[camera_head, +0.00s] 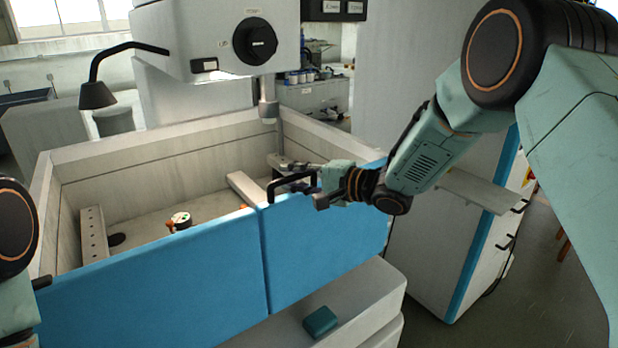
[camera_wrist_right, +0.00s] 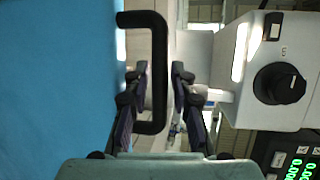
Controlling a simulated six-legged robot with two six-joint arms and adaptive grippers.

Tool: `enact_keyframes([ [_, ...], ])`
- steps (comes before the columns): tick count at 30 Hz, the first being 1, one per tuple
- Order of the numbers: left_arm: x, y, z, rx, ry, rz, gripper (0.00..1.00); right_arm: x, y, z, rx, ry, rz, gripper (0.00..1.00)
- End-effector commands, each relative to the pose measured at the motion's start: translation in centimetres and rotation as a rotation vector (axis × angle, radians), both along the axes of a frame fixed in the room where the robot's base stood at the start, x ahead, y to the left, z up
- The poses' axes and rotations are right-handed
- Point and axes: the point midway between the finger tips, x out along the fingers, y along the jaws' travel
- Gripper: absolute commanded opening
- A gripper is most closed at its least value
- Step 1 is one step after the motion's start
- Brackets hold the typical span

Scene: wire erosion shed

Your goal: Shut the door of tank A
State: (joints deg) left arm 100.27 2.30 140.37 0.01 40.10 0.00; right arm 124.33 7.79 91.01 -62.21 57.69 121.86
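The tank is a pale walled basin (camera_head: 150,140) with a blue front. The right blue front panel (camera_head: 325,245) has a black bracket handle (camera_head: 272,190) at its top left corner; it looks nearly in line with the left blue panel (camera_head: 160,280), with a narrow seam between them. My right gripper (camera_head: 284,178) is at this handle. In the right wrist view the handle (camera_wrist_right: 160,30) has its long bar between the two fingers of my right gripper (camera_wrist_right: 161,85). The fingers look apart, with narrow gaps beside the bar. My left gripper does not show; only part of my left arm does.
A white machine head with a black knob (camera_head: 255,42) hangs over the tank. A black lamp (camera_head: 97,95) stands at its left. A perforated bar (camera_head: 92,232) and a small round part (camera_head: 181,219) are inside. A teal block (camera_head: 320,321) lies on the ledge below the right panel.

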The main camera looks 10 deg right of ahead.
Motion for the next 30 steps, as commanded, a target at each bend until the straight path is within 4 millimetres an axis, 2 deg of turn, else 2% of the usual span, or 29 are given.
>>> enact_keyframes([
  [15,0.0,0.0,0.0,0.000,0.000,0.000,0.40,-6.2,-6.3,1.8,0.006,-0.002,-0.004,0.24],
  [21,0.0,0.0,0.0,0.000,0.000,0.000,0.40,-7.6,-7.6,2.0,0.005,-0.002,-0.003,0.24],
  [30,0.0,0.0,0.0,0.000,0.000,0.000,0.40,-8.1,-8.0,2.1,0.002,-0.002,0.000,0.24],
])
